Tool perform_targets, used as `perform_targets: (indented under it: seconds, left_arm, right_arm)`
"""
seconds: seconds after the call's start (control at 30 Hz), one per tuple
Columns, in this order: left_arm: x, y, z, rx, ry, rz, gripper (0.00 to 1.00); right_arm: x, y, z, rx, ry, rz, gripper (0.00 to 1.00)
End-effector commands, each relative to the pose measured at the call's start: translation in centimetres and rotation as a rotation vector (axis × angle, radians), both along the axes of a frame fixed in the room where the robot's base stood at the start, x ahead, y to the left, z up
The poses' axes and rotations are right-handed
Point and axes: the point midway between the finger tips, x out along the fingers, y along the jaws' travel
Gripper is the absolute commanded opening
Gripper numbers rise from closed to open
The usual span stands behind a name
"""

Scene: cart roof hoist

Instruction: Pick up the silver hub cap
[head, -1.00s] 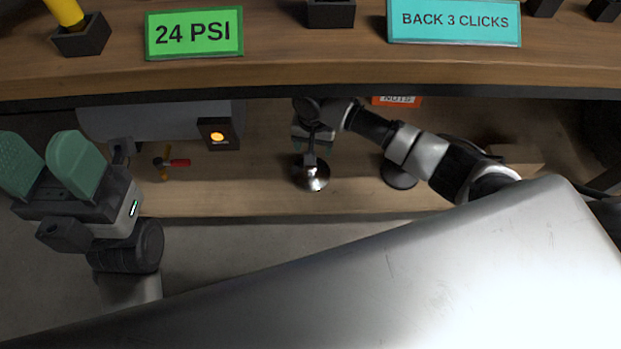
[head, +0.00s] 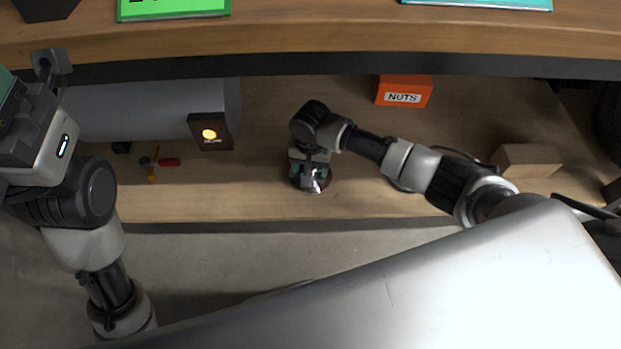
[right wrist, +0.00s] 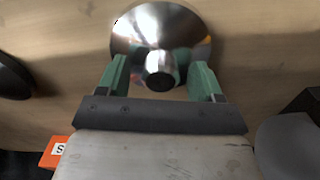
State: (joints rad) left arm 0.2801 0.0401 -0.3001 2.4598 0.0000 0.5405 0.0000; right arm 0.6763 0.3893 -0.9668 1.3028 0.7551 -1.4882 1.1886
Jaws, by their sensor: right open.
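The silver hub cap (right wrist: 160,25) is a shiny round dish with a raised centre knob (right wrist: 160,68), lying on the lower wooden shelf. In the head view the hub cap (head: 315,184) is mostly hidden under my right gripper (head: 310,163). In the right wrist view, my right gripper (right wrist: 160,80) is open, with one green finger on each side of the knob and visible gaps between. My left gripper (head: 8,100) is at the left edge of the head view, its fingers mostly cut off.
An orange NUTS box (head: 404,91), a wooden block (head: 527,160), a red-handled tool (head: 165,162), a grey tank (head: 140,108) and a dark box with an amber light (head: 210,132) are on the shelf. The upper board (head: 300,40) overhangs it. A dark disc (right wrist: 12,78) lies beside the hub cap.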

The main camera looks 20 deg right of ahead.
Motion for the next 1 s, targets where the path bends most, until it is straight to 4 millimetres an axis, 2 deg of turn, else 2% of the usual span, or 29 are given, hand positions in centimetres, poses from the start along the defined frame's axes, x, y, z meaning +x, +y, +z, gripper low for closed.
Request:
perform_targets:
  seconds: [0.27, 0.63, 1.0]
  left_arm:
    - [-0.08, -0.02, 0.19, 0.0, -0.005, 0.001, 0.53]
    - [-0.06, -0.03, 0.17, 0.002, -0.005, 0.001, 0.53]
    - [-0.13, -0.02, 0.63, -0.001, -0.01, -0.001, 0.53]
  right_arm:
    - [0.03, -0.03, -0.13, 0.0, 0.0, -0.001, 0.66]
    - [0.03, -0.04, -0.13, 0.0, 0.0, -0.001, 0.11]
    - [0.04, -0.01, 0.47, 0.0, -0.001, 0.0, 0.11]
